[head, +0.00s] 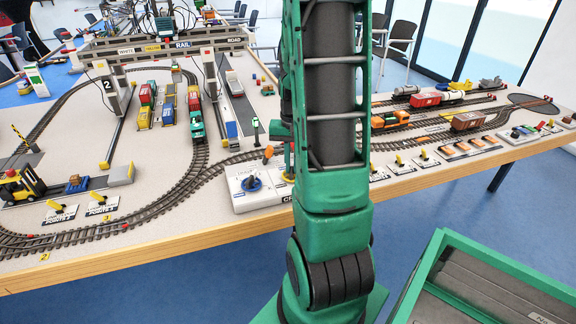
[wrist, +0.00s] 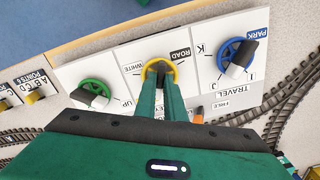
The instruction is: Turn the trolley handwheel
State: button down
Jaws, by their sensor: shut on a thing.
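The yellow handwheel (wrist: 149,68) is in the middle of the wrist view, on a white panel (wrist: 130,58) marked WHITE and ROAD. My gripper (wrist: 160,80) is shut on this wheel; its green fingers cover the hub and lower part of the ring. I cannot read where its pointer stands. In the head view the control box (head: 240,196) is at the table's front edge, and my arm hides most of it and the yellow wheel. The gantry crane beam (head: 160,46) at the back bears the signs WHITE, YELLOW, RAIL and ROAD.
A blue handwheel (wrist: 237,57) on the TRAVEL panel is right of my gripper, and a green handwheel (wrist: 92,92) is left, both close by. An orange item (wrist: 197,115) is near my right finger. Tracks and trains fill the table; a green-rimmed tray (head: 436,258) is at front right.

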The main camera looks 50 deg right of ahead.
jog(key=n, duration=0.5)
jog(key=shift+w+r, duration=0.15)
jog(key=shift+w, duration=0.25)
dwell(0.3)
jog(key=c, duration=1.8)
grip_release()
jog(key=shift+c, duration=0.2)
jog(key=shift+s, duration=0.2)
notch_tip(320, 180, up, 11)
jog(key=shift+f, duration=0.2)
